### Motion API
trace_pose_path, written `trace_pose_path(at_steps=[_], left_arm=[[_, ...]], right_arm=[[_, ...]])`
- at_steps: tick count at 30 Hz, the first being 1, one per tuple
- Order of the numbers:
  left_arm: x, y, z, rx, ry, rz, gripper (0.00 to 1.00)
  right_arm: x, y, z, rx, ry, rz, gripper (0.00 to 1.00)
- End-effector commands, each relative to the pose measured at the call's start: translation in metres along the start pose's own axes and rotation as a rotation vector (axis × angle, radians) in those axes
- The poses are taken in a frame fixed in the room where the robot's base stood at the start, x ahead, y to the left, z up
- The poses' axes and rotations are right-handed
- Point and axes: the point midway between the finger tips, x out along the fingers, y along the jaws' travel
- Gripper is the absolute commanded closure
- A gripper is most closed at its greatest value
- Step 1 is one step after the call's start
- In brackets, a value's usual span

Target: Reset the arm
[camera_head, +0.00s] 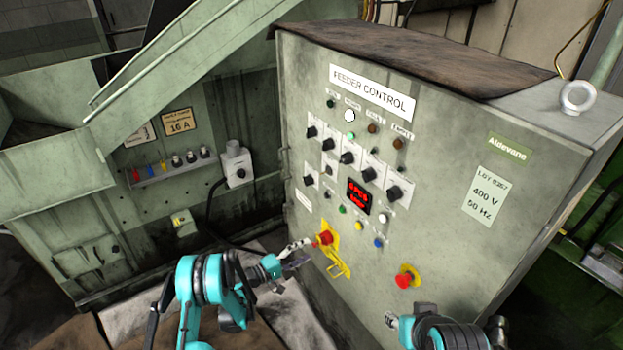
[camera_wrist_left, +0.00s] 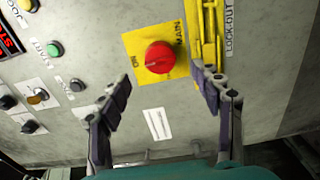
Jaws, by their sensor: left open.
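My left arm (camera_head: 205,285) comes in from the lower left in the head view. Its gripper (camera_head: 298,252) is just left of the red main switch (camera_head: 325,238) on the feeder control cabinet (camera_head: 450,150). In the left wrist view the gripper (camera_wrist_left: 163,85) is open, with its two fingers apart and nothing between them. There the red switch (camera_wrist_left: 160,57) on its yellow plate (camera_wrist_left: 135,43) lies beyond the fingertips; I cannot tell the exact gap.
A yellow lock-out hasp (camera_head: 337,264) is beside the main switch. A red emergency button (camera_head: 404,281) is lower right. Black knobs (camera_head: 347,158) and a red display (camera_head: 359,196) are above. A green machine (camera_head: 60,190) stands at left.

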Motion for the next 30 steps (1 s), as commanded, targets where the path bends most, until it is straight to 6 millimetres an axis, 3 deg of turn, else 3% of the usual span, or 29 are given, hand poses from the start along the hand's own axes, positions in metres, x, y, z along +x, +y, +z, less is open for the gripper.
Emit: trace_pose_path(at_steps=[4, 7, 12, 17, 23, 30], left_arm=[[0.002, 0.007, -0.002, 0.007, -0.001, -0.013, 0.35], [0.006, 0.025, -0.005, 0.031, -0.002, -0.060, 0.35], [0.011, 0.077, -0.006, 0.110, -0.005, -0.208, 0.35], [0.001, 0.127, 0.006, 0.199, -0.008, -0.360, 0.35], [-0.031, 0.181, 0.035, 0.317, -0.011, -0.545, 0.35], [-0.092, 0.226, 0.086, 0.469, -0.013, -0.760, 0.35]], right_arm=[[0.000, 0.000, 0.000, 0.000, 0.000, 0.000, 0.60], [0.000, 0.000, 0.000, 0.000, 0.000, 0.000, 0.60], [0.000, 0.000, 0.000, 0.000, 0.000, 0.000, 0.60], [0.000, 0.000, 0.000, 0.000, 0.000, 0.000, 0.60], [0.000, 0.000, 0.000, 0.000, 0.000, 0.000, 0.60], [0.000, 0.000, 0.000, 0.000, 0.000, 0.000, 0.60]])
